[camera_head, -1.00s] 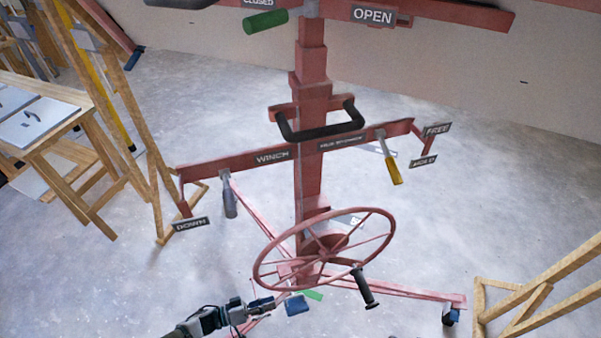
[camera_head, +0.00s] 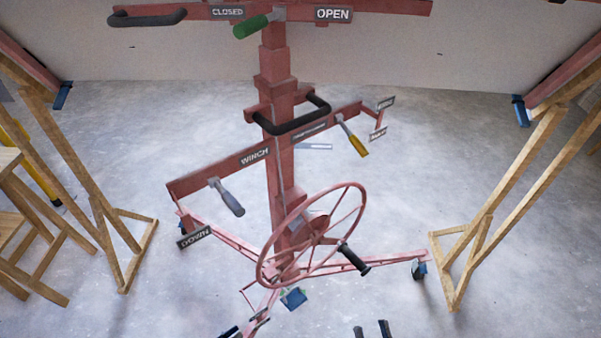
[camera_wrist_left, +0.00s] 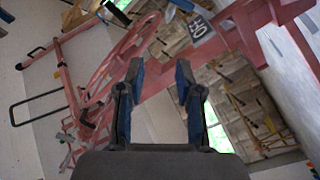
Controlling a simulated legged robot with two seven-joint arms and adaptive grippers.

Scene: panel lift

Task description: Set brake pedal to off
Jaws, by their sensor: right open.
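The red panel lift (camera_head: 272,150) stands in the middle of the head view. At the foot of its mast is a small blue part (camera_head: 293,298), partly behind the red wheel (camera_head: 312,233); I cannot tell whether it is the brake pedal. My left gripper (camera_head: 245,329) is at the bottom edge, just left of and below this part, mostly out of frame. The left wrist view shows its fingers (camera_wrist_left: 158,75) apart and empty, near red lift bars and a small lettered sign (camera_wrist_left: 198,28). My right gripper (camera_head: 372,330) is open and empty at the bottom edge.
The lift carries a winch lever (camera_head: 228,198), a yellow-handled lever (camera_head: 354,141), a black grip bar (camera_head: 292,127) and a green-handled lever (camera_head: 252,26). Wooden frames stand left (camera_head: 110,230) and right (camera_head: 500,200).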

